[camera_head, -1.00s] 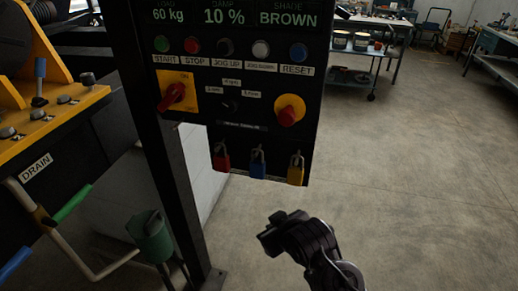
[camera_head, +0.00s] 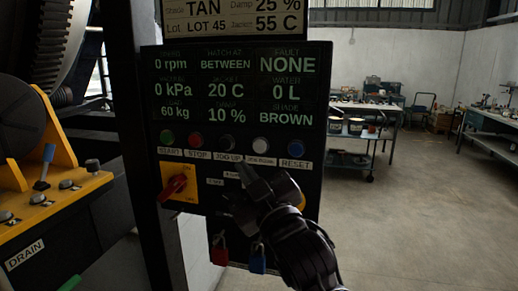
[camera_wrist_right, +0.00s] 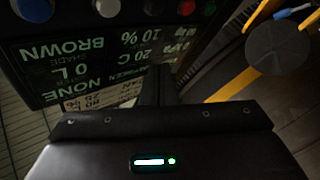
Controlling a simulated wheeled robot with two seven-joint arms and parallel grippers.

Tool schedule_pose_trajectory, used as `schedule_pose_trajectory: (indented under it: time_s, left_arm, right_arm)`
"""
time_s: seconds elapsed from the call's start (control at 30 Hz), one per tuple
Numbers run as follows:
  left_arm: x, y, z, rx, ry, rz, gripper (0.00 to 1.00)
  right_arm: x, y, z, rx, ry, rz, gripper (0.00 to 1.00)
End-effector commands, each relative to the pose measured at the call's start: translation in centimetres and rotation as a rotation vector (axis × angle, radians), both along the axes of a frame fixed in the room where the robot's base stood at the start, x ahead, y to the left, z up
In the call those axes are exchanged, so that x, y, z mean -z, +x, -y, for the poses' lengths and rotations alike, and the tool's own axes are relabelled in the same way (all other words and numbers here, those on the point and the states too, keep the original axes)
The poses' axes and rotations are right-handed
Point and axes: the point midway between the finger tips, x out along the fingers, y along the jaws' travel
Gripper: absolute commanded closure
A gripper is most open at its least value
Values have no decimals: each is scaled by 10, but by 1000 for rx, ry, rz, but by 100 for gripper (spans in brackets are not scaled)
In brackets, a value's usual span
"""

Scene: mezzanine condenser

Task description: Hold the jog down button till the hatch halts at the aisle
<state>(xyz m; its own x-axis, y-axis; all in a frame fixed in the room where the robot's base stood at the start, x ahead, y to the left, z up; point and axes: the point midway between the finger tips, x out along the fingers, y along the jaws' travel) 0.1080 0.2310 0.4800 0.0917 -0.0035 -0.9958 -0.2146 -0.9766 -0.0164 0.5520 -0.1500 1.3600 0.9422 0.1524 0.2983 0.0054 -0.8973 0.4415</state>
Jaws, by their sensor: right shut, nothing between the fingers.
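The control panel (camera_head: 325,95) has a row of buttons. The white jog down button (camera_head: 261,145) sits between the black jog up button (camera_head: 227,143) and the blue reset button (camera_head: 297,149). The display shows the hatch at BETWEEN. My right gripper (camera_head: 243,168) is shut and empty, its tip just below the labels of the two jog buttons; it appears apart from both. In the right wrist view the panel is upside down, with the white button (camera_wrist_right: 107,7) at the top edge and my closed fingers (camera_wrist_right: 158,85) below. My left gripper is not in view.
A red rotary switch (camera_head: 174,187) sits left of the gripper, and a yellow-backed knob is mostly hidden behind it. Red (camera_head: 219,254) and blue (camera_head: 257,260) padlocks hang below. A yellow machine console (camera_head: 55,205) stands left. Open floor lies right.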

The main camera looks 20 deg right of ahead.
Motion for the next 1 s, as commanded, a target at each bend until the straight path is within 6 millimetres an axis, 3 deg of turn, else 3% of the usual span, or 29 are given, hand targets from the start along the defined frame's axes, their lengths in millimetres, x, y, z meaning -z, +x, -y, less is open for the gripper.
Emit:
schedule_pose_trajectory:
  time_s: [0.47,1.0]
  left_arm:
    - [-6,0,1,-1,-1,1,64]
    - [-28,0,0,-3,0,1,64]
  right_arm:
    - [0,9,6,4,-3,-4,100]
    - [-1,65,44,2,-2,-3,100]
